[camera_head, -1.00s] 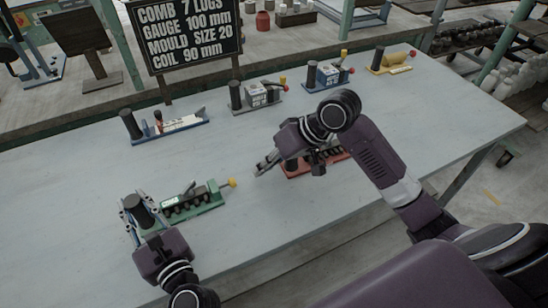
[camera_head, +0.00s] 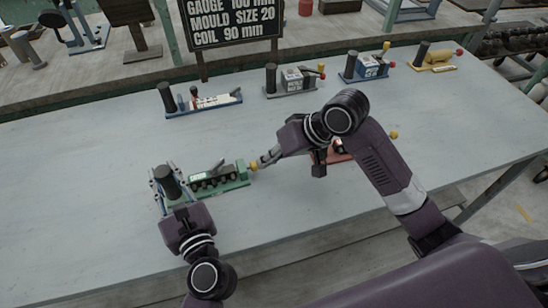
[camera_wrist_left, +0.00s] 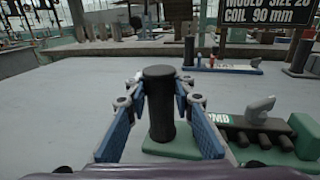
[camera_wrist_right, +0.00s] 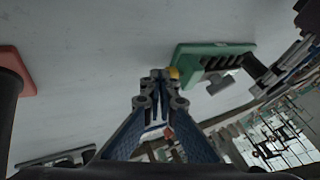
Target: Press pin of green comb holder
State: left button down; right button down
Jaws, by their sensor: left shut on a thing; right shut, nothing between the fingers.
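The green comb holder (camera_head: 238,183) lies on the table with a dark comb, a grey lever and a black post (camera_wrist_left: 160,105) at its left end. Its yellow pin knob (camera_head: 254,167) sticks out at the right end. My left gripper (camera_head: 166,172) is shut on the black post, with a finger on either side of it in the left wrist view. My right gripper (camera_head: 263,162) is shut and empty, with its tips right at the yellow knob. In the right wrist view the knob (camera_wrist_right: 174,73) is beside the tips; I cannot tell if they touch.
A red holder (camera_head: 337,155) is partly hidden behind my right arm. Blue (camera_head: 205,104), grey (camera_head: 292,81), dark blue (camera_head: 366,67) and yellow (camera_head: 435,60) holders stand along the back. A black sign (camera_head: 236,22) stands behind. The table's middle is clear.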

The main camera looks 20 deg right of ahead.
pick_arm(q)
jog(key=shift+f, duration=0.3)
pick_arm(e)
jog(key=shift+a, duration=0.3)
jog(key=d, duration=0.4)
jog(key=shift+d, duration=0.2)
jog(key=v, duration=1)
jog(key=shift+a, duration=0.15)
pick_arm(q)
jog(key=c, duration=1.9)
grip_release()
jog(key=o, duration=0.3)
jog(key=shift+r, duration=0.15)
pick_arm(e)
jog(key=shift+w, duration=0.1)
